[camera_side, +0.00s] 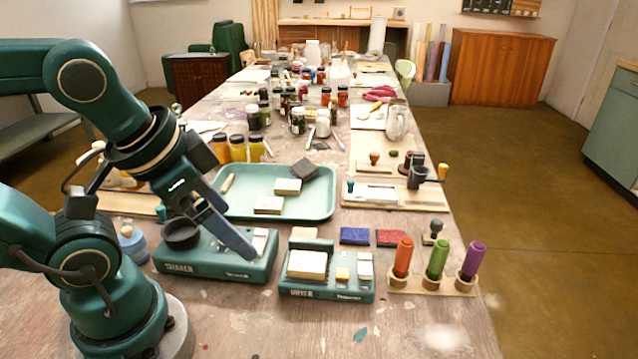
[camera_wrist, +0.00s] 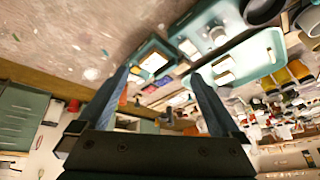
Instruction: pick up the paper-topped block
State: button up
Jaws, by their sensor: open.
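Two pale, white-topped blocks lie in the green tray (camera_side: 322,208) in the side view, one at the back (camera_side: 288,186) and one at the front (camera_side: 268,205). A larger cream-topped block (camera_side: 307,264) sits on the green dryer (camera_side: 327,291). I cannot tell for sure which is the paper-topped block. My gripper (camera_side: 246,250) is over the green shaker (camera_side: 212,266), left of the dryer and in front of the tray, touching none of these blocks that I can see. In the wrist view my gripper (camera_wrist: 160,76) has its two fingers apart with nothing between them.
A dark block (camera_side: 304,169) leans at the tray's back. Blue (camera_side: 354,235) and red (camera_side: 391,237) pads lie behind the dryer. Orange (camera_side: 403,257), green (camera_side: 438,258) and purple (camera_side: 472,260) markers stand upright at right. Jars (camera_side: 237,148) crowd behind.

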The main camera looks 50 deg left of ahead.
jog(key=a+m+g+y, duration=0.1)
jog(key=a+m, duration=0.1)
jog(key=m+g+y, duration=0.1)
jog(key=m+y, duration=0.9)
jog(key=m, duration=0.6)
send_over(308, 259)
jog(key=s+d, duration=0.1)
jog(key=d, duration=0.1)
notch_tip(308, 259, down, 6)
jog(key=shift+d+f, duration=0.1)
jog(key=shift+d, duration=0.05)
jog(key=d+f+m, duration=0.1)
jog(key=s+d+f+m+t, duration=0.1)
jog(key=f, duration=0.1)
jog(key=d+f+m+y, duration=0.1)
jog(key=f, duration=0.1)
jog(key=shift+s+d+f+t, duration=0.2)
jog(key=shift+d+t, duration=0.05)
jog(key=shift+t, duration=0.15)
jog(key=shift+x, duration=2.4)
jog(key=c, duration=1.2)
jog(key=shift+o, duration=0.2)
jog(key=shift+r, duration=0.15)
